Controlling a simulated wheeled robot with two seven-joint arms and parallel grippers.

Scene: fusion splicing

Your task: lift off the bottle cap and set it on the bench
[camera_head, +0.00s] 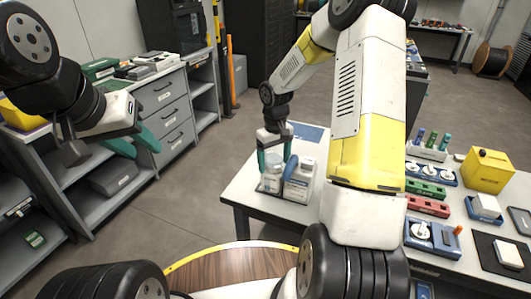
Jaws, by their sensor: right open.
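A small pale bottle (271,184) stands near the left corner of the white bench (243,192), beside a white box (301,184). My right gripper (274,163) reaches down over the bottle with its teal fingers apart, one on each side of the bottle's top. The cap is too small and too covered by the gripper to make out, and I cannot tell whether the fingers touch it. My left gripper (133,144) is far to the left, off the bench, with its teal fingers apart and nothing between them.
A blue rounded piece (291,167) shows between the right gripper and the white box. A blue sheet (306,132) lies behind. My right arm hides the bench's middle. A green block (426,189), red block (428,206) and yellow container (487,170) stand at right.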

